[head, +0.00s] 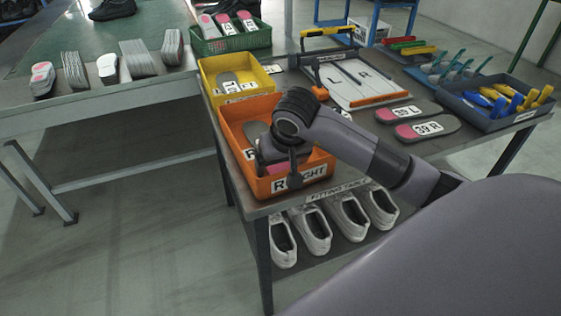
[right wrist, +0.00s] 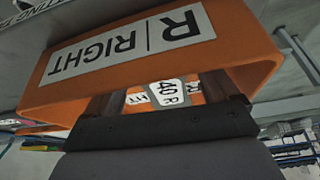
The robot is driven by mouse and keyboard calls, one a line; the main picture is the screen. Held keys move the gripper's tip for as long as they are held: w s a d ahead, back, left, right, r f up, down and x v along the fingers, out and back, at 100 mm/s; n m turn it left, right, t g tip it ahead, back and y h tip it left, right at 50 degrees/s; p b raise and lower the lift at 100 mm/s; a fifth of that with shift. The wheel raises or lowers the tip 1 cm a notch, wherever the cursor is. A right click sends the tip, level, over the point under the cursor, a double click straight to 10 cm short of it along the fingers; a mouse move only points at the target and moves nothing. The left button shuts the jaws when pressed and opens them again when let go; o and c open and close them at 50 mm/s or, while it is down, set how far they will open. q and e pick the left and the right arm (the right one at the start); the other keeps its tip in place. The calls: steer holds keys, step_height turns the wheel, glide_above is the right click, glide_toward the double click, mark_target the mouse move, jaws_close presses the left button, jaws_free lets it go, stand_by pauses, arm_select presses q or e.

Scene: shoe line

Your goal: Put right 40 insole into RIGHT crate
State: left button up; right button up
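The orange RIGHT crate (head: 235,127) stands at the near left corner of the fitting table. My right gripper (head: 278,167) reaches down into it, close to its front wall. In the right wrist view the gripper's two fingers (right wrist: 160,92) are wide apart. An insole labelled 40 R (right wrist: 167,93) shows between and beyond them, inside the crate; no finger visibly closes on it. My left gripper is not in view.
Insoles 39 L (head: 400,113) and 39 R (head: 425,129), an L/R board (head: 352,98) and a blue tool bin (head: 475,114) are to the right. White shoes (head: 313,229) stand on the shelf below.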

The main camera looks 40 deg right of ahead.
steer(key=shift+r, duration=0.35)
steer(key=p+v, duration=0.1)
steer(key=v, duration=1)
steer(key=shift+r+p, duration=0.3)
steer(key=shift+p, duration=0.05)
steer(key=shift+s+a, duration=0.1)
steer(key=shift+s, duration=0.05)
